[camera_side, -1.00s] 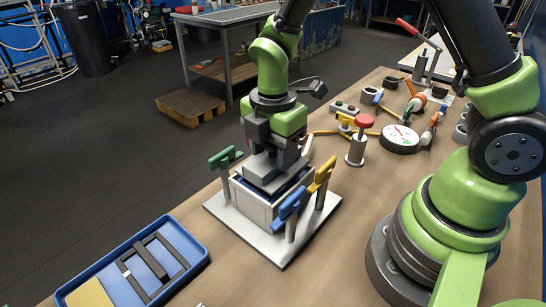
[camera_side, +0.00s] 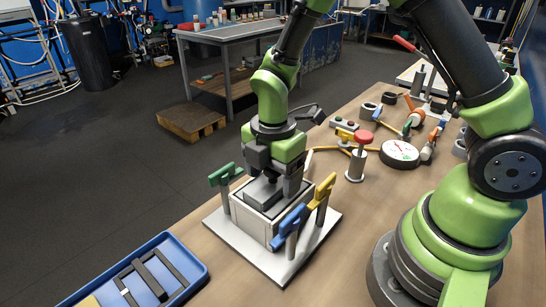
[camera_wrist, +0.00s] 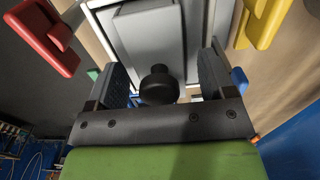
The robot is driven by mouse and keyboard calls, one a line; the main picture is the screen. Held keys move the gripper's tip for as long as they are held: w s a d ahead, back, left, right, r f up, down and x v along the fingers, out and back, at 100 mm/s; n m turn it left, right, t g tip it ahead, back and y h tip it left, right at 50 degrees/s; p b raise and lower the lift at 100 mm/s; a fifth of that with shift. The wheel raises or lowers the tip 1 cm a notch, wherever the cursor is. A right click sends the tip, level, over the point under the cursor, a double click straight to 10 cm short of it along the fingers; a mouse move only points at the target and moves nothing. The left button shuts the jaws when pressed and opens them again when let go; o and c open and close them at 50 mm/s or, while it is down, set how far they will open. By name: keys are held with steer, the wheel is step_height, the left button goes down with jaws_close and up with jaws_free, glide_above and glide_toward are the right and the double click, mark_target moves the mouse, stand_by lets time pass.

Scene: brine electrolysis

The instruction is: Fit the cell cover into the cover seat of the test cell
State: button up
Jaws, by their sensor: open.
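The cell cover (camera_side: 259,191) is a grey plate with a raised middle. It lies in the top opening of the test cell (camera_side: 246,217), a pale box on a white base plate. It looks level and about flush with the rim; the far edge is hidden by my gripper. In the wrist view the cover (camera_wrist: 149,38) carries a black knob (camera_wrist: 158,86). My gripper (camera_wrist: 160,68) is open, with one finger on each side of the knob and gaps between. In the side view my gripper (camera_side: 272,178) is just above the cover.
Green (camera_side: 225,174), blue (camera_side: 288,227) and yellow (camera_side: 322,190) clamps stand around the cell; a red one (camera_wrist: 45,32) shows in the wrist view. A blue tray (camera_side: 192,262) lies front left. A red-topped post (camera_side: 357,163) and gauge (camera_side: 400,153) stand behind right.

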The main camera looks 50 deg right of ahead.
step_height(320, 180, up, 12)
steer(key=s+d+r+m+t+y, duration=0.1)
steer(key=s+r+m+t, duration=0.2)
steer(key=s+m, duration=0.4)
steer(key=s+d+r+m+t+y, duration=0.1)
steer(key=s+r+m+t, duration=0.3)
steer(key=m, duration=1.1)
step_height(320, 180, up, 2)
steer(key=s, duration=0.2)
steer(key=shift+s+d, duration=0.15)
steer(key=shift+s, duration=0.2)
